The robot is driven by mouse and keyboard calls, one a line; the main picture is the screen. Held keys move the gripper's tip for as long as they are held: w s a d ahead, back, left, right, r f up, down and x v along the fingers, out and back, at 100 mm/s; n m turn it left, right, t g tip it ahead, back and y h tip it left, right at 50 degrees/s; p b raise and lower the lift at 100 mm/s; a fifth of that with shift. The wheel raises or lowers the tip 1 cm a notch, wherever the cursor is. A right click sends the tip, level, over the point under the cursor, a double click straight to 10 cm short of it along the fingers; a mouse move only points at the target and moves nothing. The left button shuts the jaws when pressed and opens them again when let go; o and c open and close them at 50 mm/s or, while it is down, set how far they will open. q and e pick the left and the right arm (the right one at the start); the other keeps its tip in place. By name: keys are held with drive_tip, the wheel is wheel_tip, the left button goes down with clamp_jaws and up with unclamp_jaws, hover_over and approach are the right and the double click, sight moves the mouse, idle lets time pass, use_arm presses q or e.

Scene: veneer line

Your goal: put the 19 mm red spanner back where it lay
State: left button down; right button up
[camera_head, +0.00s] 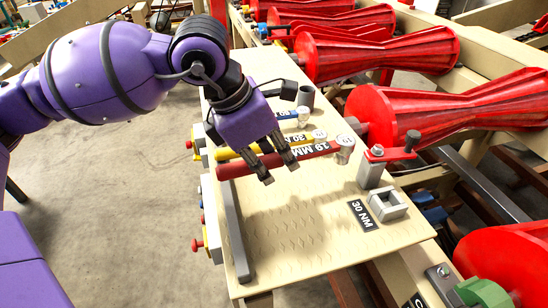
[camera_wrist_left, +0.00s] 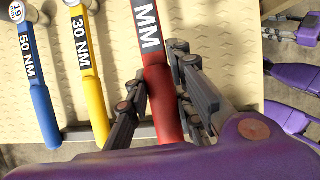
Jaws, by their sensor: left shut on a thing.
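The red spanner (camera_head: 237,168) has a black "19 MM" label and a round silver head at its right end. My left gripper (camera_head: 280,165) is shut around its red handle. In the left wrist view the spanner (camera_wrist_left: 156,75) runs between the two fingers (camera_wrist_left: 160,108), with its handle end toward my palm. It looks larger and nearer than the other spanners there, but its exact height over the board (camera_head: 290,255) is unclear. A yellow "30 NM" spanner (camera_head: 230,152) and a blue "50 NM" one (camera_head: 287,114) lie beyond it.
A grey rail (camera_head: 234,235) runs along the board's left edge. Red rollers (camera_head: 440,105) line the right side. The board's near part is bare.

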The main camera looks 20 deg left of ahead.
use_arm(q)
drive_tip(key=shift+f, duration=0.65)
wheel_tip(320, 180, down, 3)
drive_tip(key=shift+r+b, duration=0.2)
drive_tip(key=shift+b, duration=0.75)
drive_tip(key=shift+f+b, duration=0.6)
drive_tip(key=shift+f, duration=0.25)
use_arm(e)
drive_tip(key=f, duration=0.1)
drive_tip(key=s+f, duration=0.1)
drive_tip(key=f, duration=0.1)
drive_tip(key=shift+a+f, duration=0.15)
drive_tip(key=shift+f, duration=0.15)
drive_tip(key=shift+w+r, duration=0.15)
drive_tip(key=shift+w, duration=0.05)
use_arm(q)
drive_tip(key=shift+w, duration=0.1)
drive_tip(key=shift+w+a+m, duration=0.3)
use_arm(e)
drive_tip(key=shift+s+f, duration=0.2)
drive_tip(key=shift+f, duration=0.05)
use_arm(q)
drive_tip(key=shift+f+b, duration=0.15)
drive_tip(key=shift+b, duration=0.15)
use_arm(e)
drive_tip(key=shift+s+f, duration=0.15)
drive_tip(key=shift+f, duration=0.05)
